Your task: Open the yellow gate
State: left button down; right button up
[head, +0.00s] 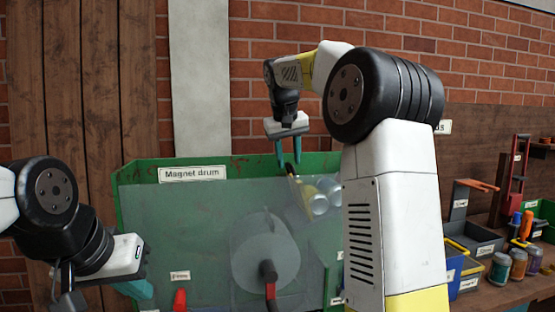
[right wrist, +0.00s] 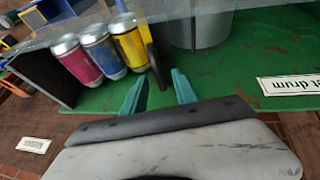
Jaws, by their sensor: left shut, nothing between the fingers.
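A thin dark upright plate with a yellowish edge (head: 297,190), perhaps the yellow gate, stands beside several cans (head: 318,203) behind the clear front of the green magnet drum housing (head: 140,172). My left gripper (head: 138,290) is shut and empty at lower left.
A grey drum disc (head: 265,252) with a red-handled crank (head: 270,290) is on the housing front. A red lever (head: 179,300) is at lower left. Bins and jars (head: 500,268) stand on the bench at right. A magenta can (right wrist: 75,60) and a blue can (right wrist: 103,52) stand by the yellow one.

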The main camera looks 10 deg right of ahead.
jog(key=shift+f, duration=0.2)
jog(key=shift+c, duration=0.4)
grip_shut()
jog(key=shift+r, duration=0.15)
dwell(0.9)
